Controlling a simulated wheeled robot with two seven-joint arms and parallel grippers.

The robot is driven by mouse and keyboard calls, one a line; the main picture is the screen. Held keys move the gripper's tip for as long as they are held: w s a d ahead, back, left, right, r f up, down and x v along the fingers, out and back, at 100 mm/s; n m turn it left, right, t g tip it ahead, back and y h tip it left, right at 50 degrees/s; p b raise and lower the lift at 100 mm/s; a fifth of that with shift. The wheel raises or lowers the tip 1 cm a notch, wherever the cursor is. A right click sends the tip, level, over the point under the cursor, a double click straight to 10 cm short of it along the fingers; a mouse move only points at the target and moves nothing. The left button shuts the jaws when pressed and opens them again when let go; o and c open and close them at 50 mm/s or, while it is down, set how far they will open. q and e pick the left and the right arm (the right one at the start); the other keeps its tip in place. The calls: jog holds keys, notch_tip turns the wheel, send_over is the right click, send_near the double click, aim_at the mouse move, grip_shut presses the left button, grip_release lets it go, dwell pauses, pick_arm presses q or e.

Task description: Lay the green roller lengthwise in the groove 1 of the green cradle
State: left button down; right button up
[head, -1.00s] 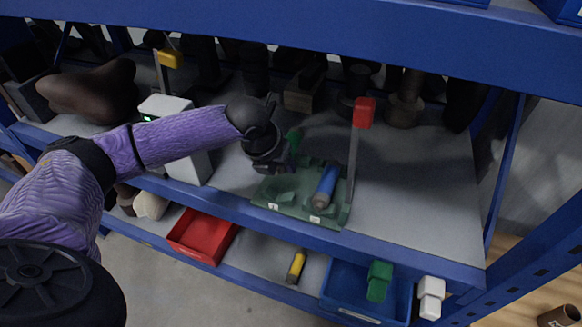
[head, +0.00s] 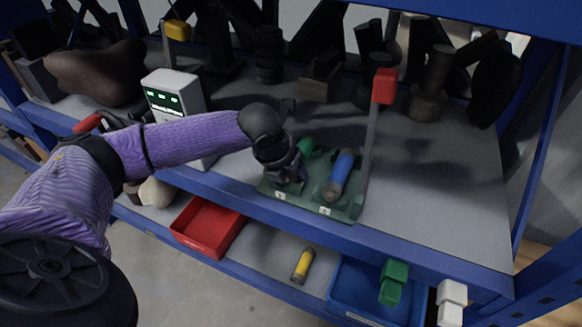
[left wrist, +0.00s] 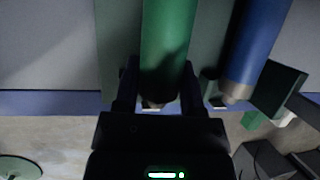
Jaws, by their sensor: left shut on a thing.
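The green cradle (head: 347,211) stands on the shelf's front part, with two small number labels on its front edge. A blue roller (head: 340,172) lies lengthwise in its right groove. My left gripper (head: 287,178) is over the cradle's left side, shut on the green roller (head: 305,146), whose far end shows past the fingers. In the left wrist view the green roller (left wrist: 168,45) runs lengthwise between the two fingers (left wrist: 158,95), roughly parallel to the blue roller (left wrist: 255,45). The fingers hide whether it touches the groove floor. My right gripper is not in view.
A post with a red block (head: 384,86) rises at the cradle's right. A white box with a lit display (head: 172,95) stands left. Below are a red tray (head: 207,228), a yellow roller (head: 303,266) and a blue bin (head: 350,300). The shelf right of the post is clear.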

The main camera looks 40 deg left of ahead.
pick_arm(q)
jog(key=shift+s+f, duration=0.25)
jog(key=shift+f, duration=0.15)
jog(key=shift+c, duration=0.5)
grip_release()
jog(key=shift+d, duration=0.1)
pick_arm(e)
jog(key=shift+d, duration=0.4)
pick_arm(q)
jog(key=shift+g, duration=0.3)
jog(key=r+p, duration=0.2)
jog(key=r, duration=0.1)
jog(key=r+p, duration=0.1)
jog(key=r, duration=0.1)
jog(key=shift+s+p, duration=0.25)
jog(key=shift+p, duration=0.05)
jog(key=p+v, duration=0.1)
jog(key=v, duration=0.1)
jog(key=s+p+v, duration=0.1)
jog(key=v, duration=0.2)
jog(key=shift+s+r+p, duration=0.1)
jog(key=shift+s+p, duration=0.05)
jog(key=shift+p, duration=0.15)
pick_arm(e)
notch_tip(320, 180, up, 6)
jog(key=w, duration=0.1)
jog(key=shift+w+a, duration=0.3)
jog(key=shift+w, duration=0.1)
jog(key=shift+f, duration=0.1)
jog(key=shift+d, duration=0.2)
